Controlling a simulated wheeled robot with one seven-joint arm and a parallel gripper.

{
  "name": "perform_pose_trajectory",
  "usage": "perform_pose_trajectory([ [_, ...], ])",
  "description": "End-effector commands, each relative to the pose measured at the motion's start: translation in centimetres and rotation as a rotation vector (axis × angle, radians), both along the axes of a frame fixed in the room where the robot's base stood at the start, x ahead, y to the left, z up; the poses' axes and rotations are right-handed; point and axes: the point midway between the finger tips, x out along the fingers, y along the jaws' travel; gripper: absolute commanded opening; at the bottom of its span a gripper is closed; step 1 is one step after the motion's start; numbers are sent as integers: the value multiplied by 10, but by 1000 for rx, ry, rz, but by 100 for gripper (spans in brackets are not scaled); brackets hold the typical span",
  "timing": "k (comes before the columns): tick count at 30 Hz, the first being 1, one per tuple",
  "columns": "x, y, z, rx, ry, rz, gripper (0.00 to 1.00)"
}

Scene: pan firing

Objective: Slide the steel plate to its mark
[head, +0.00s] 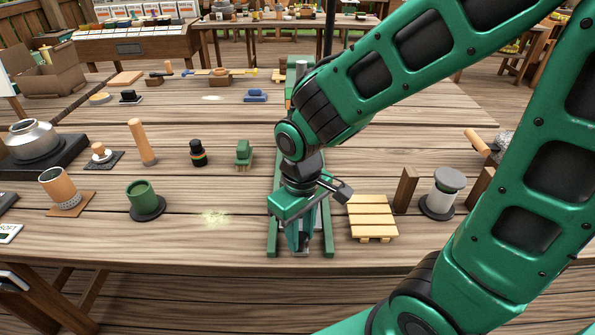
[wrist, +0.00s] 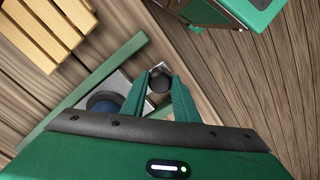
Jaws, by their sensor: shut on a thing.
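My gripper (head: 303,247) points down between two green rails (head: 272,240) near the table's front edge. In the wrist view its two green fingers (wrist: 160,90) are closed around a small dark round knob (wrist: 158,80). The steel plate (wrist: 118,84) shows as a grey surface beside the fingers, along a green rail (wrist: 92,83). A dark blue round piece (wrist: 103,103) is partly visible over it. In the head view my gripper hides most of the plate. I cannot make out the plate's mark or how the knob joins the plate.
A slatted wooden pallet (head: 372,218) stands close right of the rails, with a grey-topped white jar (head: 443,195) beyond it. A green cup (head: 143,198) and a pale powdery patch (head: 215,218) are to the left. A small green block (head: 243,153) stands behind left.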

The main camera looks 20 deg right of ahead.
Motion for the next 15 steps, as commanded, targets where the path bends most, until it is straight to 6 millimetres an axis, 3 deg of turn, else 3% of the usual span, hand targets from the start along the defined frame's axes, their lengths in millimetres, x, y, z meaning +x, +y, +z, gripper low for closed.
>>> perform_pose_trajectory([
  [15,-14,6,1,-2,1,-1,5],
])
